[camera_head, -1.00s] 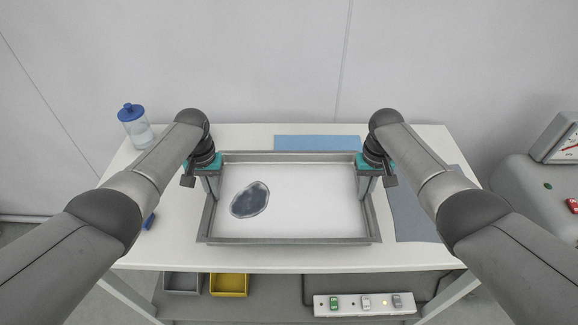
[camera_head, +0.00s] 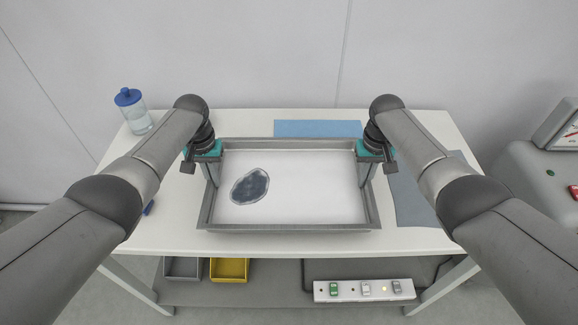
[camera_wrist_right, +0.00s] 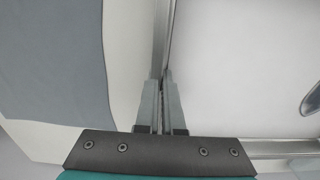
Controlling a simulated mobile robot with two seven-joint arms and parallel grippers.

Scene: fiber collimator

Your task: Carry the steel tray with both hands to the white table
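The steel tray (camera_head: 290,229) is a shallow grey rectangle with a white floor, over the middle of the white table (camera_head: 165,235). I cannot tell whether it touches the tabletop. A dark blue-grey irregular patch with a pale edge (camera_head: 250,186) shows inside it at the left. My left gripper (camera_head: 212,184) is at the tray's left wall, its fingers pointing down and apparently closed on it. My right gripper (camera_head: 365,182) is at the right wall; in the right wrist view its fingers (camera_wrist_right: 161,105) are closed with the thin tray rim between them.
A blue-lidded jar (camera_head: 134,113) stands at the table's back left. A blue sheet (camera_head: 318,129) lies behind the tray, a grey-blue mat (camera_head: 412,200) to its right. Below are a yellow bin (camera_head: 229,270), a grey bin (camera_head: 183,268) and a switch strip (camera_head: 362,289).

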